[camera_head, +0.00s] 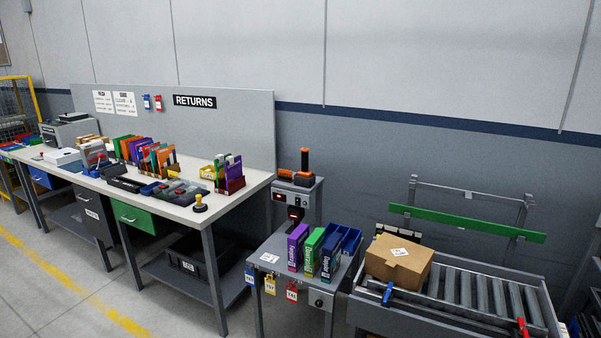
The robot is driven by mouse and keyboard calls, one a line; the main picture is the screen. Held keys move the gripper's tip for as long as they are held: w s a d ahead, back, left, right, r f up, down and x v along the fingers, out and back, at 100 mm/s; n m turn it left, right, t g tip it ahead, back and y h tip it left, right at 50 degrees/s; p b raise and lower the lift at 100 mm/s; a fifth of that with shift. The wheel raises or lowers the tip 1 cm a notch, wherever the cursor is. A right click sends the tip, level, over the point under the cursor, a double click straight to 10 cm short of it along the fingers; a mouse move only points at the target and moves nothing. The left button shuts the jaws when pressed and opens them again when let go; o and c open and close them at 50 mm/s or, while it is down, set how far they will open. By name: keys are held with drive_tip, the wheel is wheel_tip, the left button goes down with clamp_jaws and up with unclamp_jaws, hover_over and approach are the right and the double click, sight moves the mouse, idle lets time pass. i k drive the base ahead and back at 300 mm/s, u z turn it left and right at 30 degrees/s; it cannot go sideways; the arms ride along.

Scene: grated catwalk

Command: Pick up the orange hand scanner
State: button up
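The orange hand scanner (304,162) has an orange and black body. It stands upright in a dark stand on top of a grey post unit (310,195), just right of the long workbench's end. A second orange part (284,173) lies at the left of the same stand; I cannot tell whether it belongs to the scanner. My gripper does not show in this view.
The long workbench (258,181) with binders and trays is at left. A small grey table (268,258) with several upright binders stands in front of the post. A roller conveyor (480,292) with a cardboard box (398,265) is at right. The floor at lower left is clear.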

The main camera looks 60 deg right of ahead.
sight(304, 172)
drive_tip(key=i, duration=2.05)
drive_tip(key=z, duration=4.1)
drive_tip(key=i, duration=0.1)
drive_tip(key=u, duration=2.5)
drive_tip(key=i, duration=0.4)
drive_tip(key=z, duration=0.05)
